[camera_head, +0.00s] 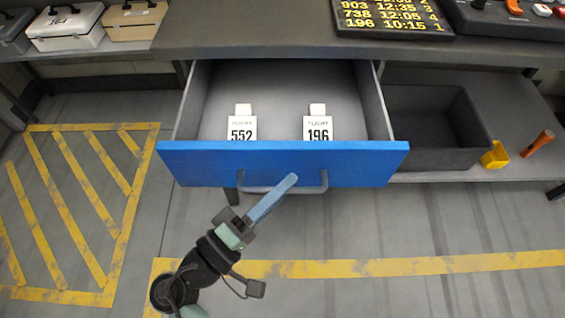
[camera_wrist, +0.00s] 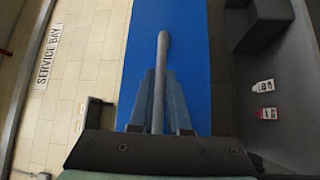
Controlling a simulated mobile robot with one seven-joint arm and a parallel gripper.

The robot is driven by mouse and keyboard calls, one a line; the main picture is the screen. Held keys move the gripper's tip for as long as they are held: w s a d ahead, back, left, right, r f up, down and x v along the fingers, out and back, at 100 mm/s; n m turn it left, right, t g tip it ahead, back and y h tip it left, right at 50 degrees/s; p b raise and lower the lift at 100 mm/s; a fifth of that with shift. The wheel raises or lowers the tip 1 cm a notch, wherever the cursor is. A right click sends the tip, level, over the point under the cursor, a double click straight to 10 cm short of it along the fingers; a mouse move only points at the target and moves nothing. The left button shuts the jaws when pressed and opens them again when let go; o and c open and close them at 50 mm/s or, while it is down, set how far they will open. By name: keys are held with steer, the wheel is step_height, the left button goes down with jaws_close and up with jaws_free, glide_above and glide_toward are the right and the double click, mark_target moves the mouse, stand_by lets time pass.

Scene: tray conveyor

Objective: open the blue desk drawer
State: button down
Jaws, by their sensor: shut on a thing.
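The blue desk drawer (camera_head: 365,165) is pulled well out from under the grey desk. Its grey inside shows from above, with two white flight tags, 552 (camera_head: 242,127) and 196 (camera_head: 318,127), lying in it. A grey bar handle (camera_head: 318,187) runs across the drawer's front. My gripper (camera_head: 291,180) is at the handle, its blue-grey fingers shut on it near the middle. In the wrist view the handle (camera_wrist: 163,55) lies between the fingers (camera_wrist: 160,100), against the blue front (camera_wrist: 190,60). The fingers partly hide the handle.
An open dark grey bin (camera_head: 430,150) sits on the shelf to the right, with a small yellow container (camera_head: 495,155) and an orange-handled item (camera_head: 538,143) beside it. A flight board (camera_head: 390,15) lies on the desk. Yellow-striped floor (camera_head: 75,205) to the left is clear.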

steer(key=shift+s+p, duration=0.65)
steer(key=shift+s, duration=2.15)
steer(key=c, duration=0.9)
jaws_free()
steer(key=p+v, duration=0.1)
steer(key=v, duration=1.2)
steer(key=shift+s, duration=0.1)
steer(key=shift+f, duration=0.1)
